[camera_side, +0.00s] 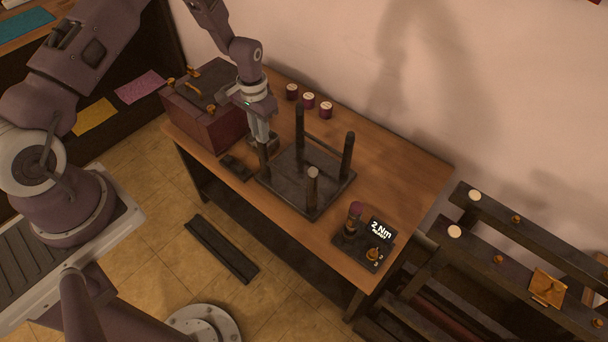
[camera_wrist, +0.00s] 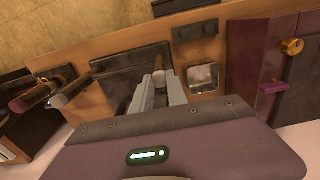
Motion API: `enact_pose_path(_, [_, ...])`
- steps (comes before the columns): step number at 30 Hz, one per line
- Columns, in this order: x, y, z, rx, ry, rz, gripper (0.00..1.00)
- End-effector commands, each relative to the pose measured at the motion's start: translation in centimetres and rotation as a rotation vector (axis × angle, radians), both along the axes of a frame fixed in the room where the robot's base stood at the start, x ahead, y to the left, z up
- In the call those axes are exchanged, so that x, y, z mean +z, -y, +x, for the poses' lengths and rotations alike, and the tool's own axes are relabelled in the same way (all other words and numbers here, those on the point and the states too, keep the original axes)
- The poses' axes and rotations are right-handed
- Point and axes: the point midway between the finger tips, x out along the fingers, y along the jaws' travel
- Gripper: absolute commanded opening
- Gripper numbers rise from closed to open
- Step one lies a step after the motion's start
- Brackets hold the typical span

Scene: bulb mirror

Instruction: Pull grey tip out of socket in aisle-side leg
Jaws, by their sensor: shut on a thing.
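A dark stool or frame (camera_side: 325,180) lies upside down on the wooden bench (camera_side: 395,180), with its legs standing up. My gripper (camera_side: 263,138) points down at the top of the left leg (camera_side: 263,158). Its fingers (camera_wrist: 159,78) are closed together at that leg's end in the wrist view. They hide most of what they hold, so the grey tip and its socket cannot be seen clearly. Another leg, nearest the side camera, has a pale grey end (camera_side: 312,172); a pale leg end also shows in the wrist view (camera_wrist: 58,101).
A small metal dish (camera_wrist: 203,77) sits beside the held leg. A dark red case (camera_side: 205,118) stands at left. Three small jars (camera_side: 309,100) stand behind. A device reading "2 Nm" (camera_side: 381,229) is at the bench's right. A dark rack (camera_side: 500,245) stands further right.

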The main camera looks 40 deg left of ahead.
Motion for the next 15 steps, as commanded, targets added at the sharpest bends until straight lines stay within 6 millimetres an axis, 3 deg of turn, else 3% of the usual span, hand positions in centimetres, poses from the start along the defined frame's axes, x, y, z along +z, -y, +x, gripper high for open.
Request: enact_pose_path(15, [0.78, 0.02, 0.0, 0.0, 0.0, 0.0, 0.0])
